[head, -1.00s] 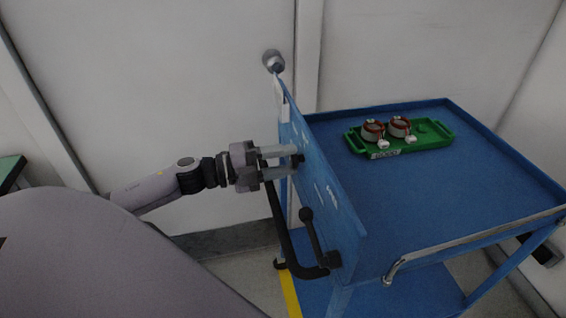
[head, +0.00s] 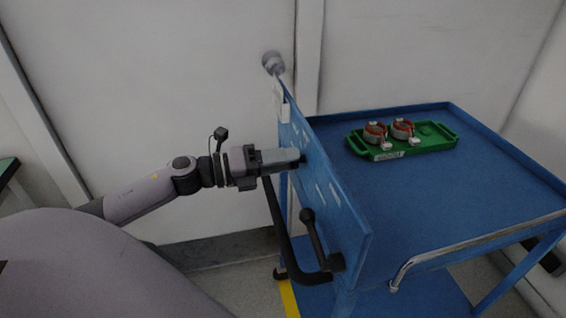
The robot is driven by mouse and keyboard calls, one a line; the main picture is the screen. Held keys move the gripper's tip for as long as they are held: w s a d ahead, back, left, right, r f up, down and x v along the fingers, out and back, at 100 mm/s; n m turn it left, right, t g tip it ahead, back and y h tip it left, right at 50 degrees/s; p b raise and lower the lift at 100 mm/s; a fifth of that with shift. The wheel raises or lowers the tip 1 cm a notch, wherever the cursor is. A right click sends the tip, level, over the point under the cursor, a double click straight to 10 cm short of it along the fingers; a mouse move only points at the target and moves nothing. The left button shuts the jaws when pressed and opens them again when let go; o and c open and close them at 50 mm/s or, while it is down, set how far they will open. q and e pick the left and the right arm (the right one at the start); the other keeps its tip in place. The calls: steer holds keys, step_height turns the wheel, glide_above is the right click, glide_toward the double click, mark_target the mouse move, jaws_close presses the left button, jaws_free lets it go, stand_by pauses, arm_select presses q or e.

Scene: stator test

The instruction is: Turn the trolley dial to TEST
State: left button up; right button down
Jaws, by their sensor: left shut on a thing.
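The blue trolley (head: 470,185) stands at the right, with an upright blue panel (head: 345,225) on its left side. My left gripper (head: 296,160) is at the outer face of this panel. Its fingers are shut on the dial, which they mostly hide; only a small dark part shows by the fingertips. White marks show on the panel near the fingers. I cannot read the dial's setting. My right gripper is not in the head view.
A green tray (head: 440,143) with two copper-and-grey stators (head: 375,134) lies on the trolley top. A grey round knob (head: 272,62) stands above the panel.

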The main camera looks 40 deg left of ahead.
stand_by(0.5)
arm_select(q)
steer(key=o, duration=1.1)
steer(key=shift+c, duration=0.2)
steer(key=shift+s, duration=0.1)
steer(key=v, duration=0.7)
steer(key=shift+b, duration=0.4)
